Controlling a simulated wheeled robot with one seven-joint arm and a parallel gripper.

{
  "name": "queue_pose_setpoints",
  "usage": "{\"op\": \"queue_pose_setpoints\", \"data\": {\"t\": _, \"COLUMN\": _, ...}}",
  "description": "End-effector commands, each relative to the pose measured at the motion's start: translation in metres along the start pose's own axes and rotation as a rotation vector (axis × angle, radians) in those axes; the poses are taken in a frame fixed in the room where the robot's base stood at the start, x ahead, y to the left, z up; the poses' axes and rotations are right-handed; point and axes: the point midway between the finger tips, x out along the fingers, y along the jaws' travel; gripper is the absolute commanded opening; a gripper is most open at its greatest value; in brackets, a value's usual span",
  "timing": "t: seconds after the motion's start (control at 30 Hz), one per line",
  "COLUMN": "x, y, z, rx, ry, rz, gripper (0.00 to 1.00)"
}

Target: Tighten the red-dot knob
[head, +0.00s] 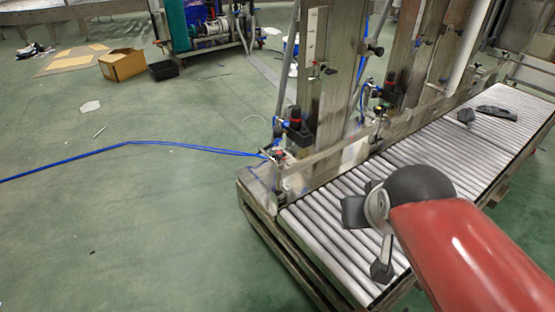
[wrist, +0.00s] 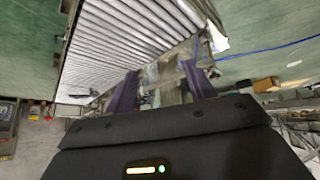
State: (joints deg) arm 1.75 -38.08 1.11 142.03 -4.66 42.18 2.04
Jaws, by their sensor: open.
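Two dark regulator knobs with red marks are on the metal frame in the head view. The nearer knob (head: 295,113) sits on the front post, and the farther knob (head: 390,78) sits on the post behind it. Both are small, so I cannot tell which one is the red-dot knob. My gripper (head: 364,241) is open and empty above the near part of the roller conveyor, to the right of the nearer knob and apart from it. In the wrist view my gripper (wrist: 161,82) shows two spread fingers with the frame between and beyond them. No knob is clear there.
The roller conveyor (head: 460,148) runs along the frame, with dark objects (head: 495,113) at its far end. A blue hose (head: 130,143) crosses the floor. An open cardboard box (head: 122,64) and black bin (head: 162,70) stand far left. The green floor at left is mostly clear.

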Motion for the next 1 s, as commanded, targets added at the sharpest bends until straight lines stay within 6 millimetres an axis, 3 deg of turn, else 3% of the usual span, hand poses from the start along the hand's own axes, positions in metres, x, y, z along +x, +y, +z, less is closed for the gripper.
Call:
{"op": "queue_pose_setpoints", "data": {"t": 0.37, "x": 0.057, "y": 0.015, "z": -0.068, "rx": -0.077, "ry": 0.212, "rz": 0.089, "gripper": 0.55}}
{"op": "queue_pose_setpoints", "data": {"t": 0.57, "x": 0.109, "y": 0.009, "z": -0.121, "rx": -0.177, "ry": 0.400, "rz": 0.070, "gripper": 0.55}}
{"op": "queue_pose_setpoints", "data": {"t": 0.77, "x": 0.182, "y": -0.030, "z": -0.166, "rx": -0.306, "ry": 0.650, "rz": -0.138, "gripper": 0.55}}
{"op": "queue_pose_setpoints", "data": {"t": 0.9, "x": 0.219, "y": -0.067, "z": -0.170, "rx": -0.347, "ry": 0.794, "rz": -0.377, "gripper": 0.55}}
{"op": "queue_pose_setpoints", "data": {"t": 1.0, "x": 0.232, "y": -0.086, "z": -0.165, "rx": -0.348, "ry": 0.868, "rz": -0.542, "gripper": 0.55}}
